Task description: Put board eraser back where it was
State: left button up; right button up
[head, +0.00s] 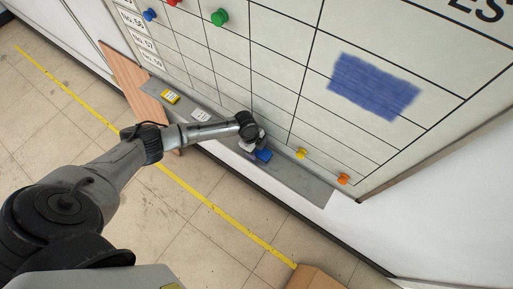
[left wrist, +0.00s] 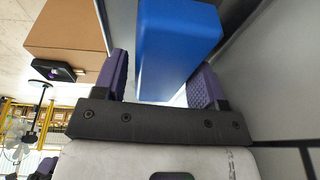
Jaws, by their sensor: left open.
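The board eraser (head: 263,155), a blue block, is on the grey ledge (head: 302,180) along the bottom of the whiteboard. My left gripper (head: 254,146) is right at it and partly hides it in the head view. In the left wrist view the blue eraser (left wrist: 175,35) fills the space ahead of my open left gripper (left wrist: 160,80), with its near end between the two purple-padded fingers. The fingers are not closed on it; whether one touches it I cannot tell. My right gripper is in neither view.
A yellow item (head: 170,97) and a white item (head: 201,115) lie on the ledge to the left. Yellow (head: 301,153) and orange (head: 343,179) magnets are right of the eraser. A blue scribbled patch (head: 374,86) marks the board. A cardboard box (head: 315,279) stands below.

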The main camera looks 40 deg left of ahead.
pick_arm(q)
jog(key=v, duration=1.2)
jog(key=s+d+f+n+t+h, duration=0.1)
jog(key=s+d+f+n, duration=0.2)
jog(key=s+d, duration=1)
jog(key=s+a+r+n+y, duration=0.1)
jog(key=s+r+n, duration=0.1)
jog(key=s+n, duration=0.3)
jog(key=s+a+r+n+t+y, duration=0.1)
jog(key=s+r+n+y, duration=0.1)
jog(key=s+n, duration=0.4)
jog(key=shift+s+r+n+t, duration=0.3)
jog(key=shift+s, duration=0.35)
notch_tip(320, 180, up, 8)
jog(key=p, duration=0.8)
jog(key=shift+r, duration=0.25)
